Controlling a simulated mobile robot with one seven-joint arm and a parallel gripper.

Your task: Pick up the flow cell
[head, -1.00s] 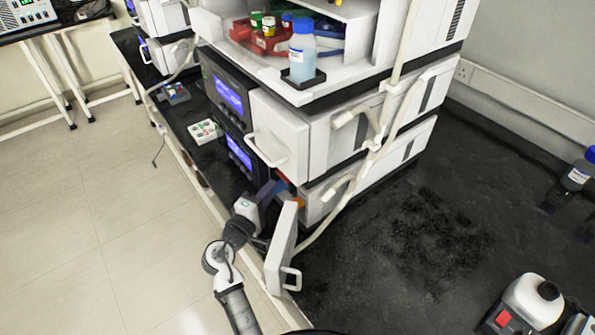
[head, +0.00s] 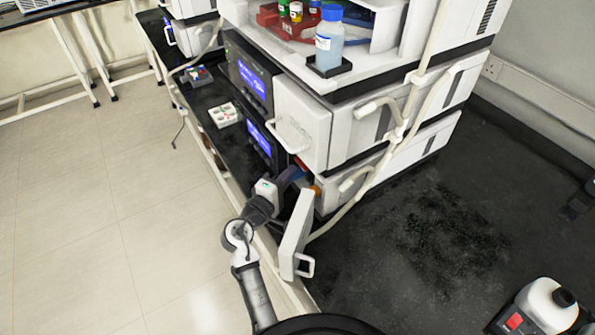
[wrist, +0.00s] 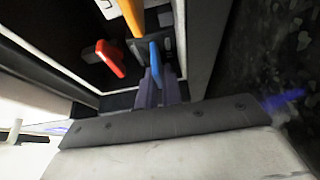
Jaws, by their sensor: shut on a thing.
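In the wrist view, my gripper (wrist: 156,84) reaches into an open instrument bay. Its purple-grey fingers are shut on the lower end of an upright blue piece (wrist: 155,60), which I take to be the flow cell. A dark grey block is behind this piece. An orange bar (wrist: 132,17) and a red lever (wrist: 110,58) are to its left, apart from the fingers. In the head view, my gripper (head: 292,177) is at the bay behind the open white door (head: 296,235). The held piece cannot be made out clearly there.
The open door stands close to the right of my wrist. A white tube (head: 350,210) runs down the instrument stack (head: 300,125). A blue-capped bottle (head: 329,45) stands on a shelf above. The black bench (head: 420,240) to the right is mostly clear.

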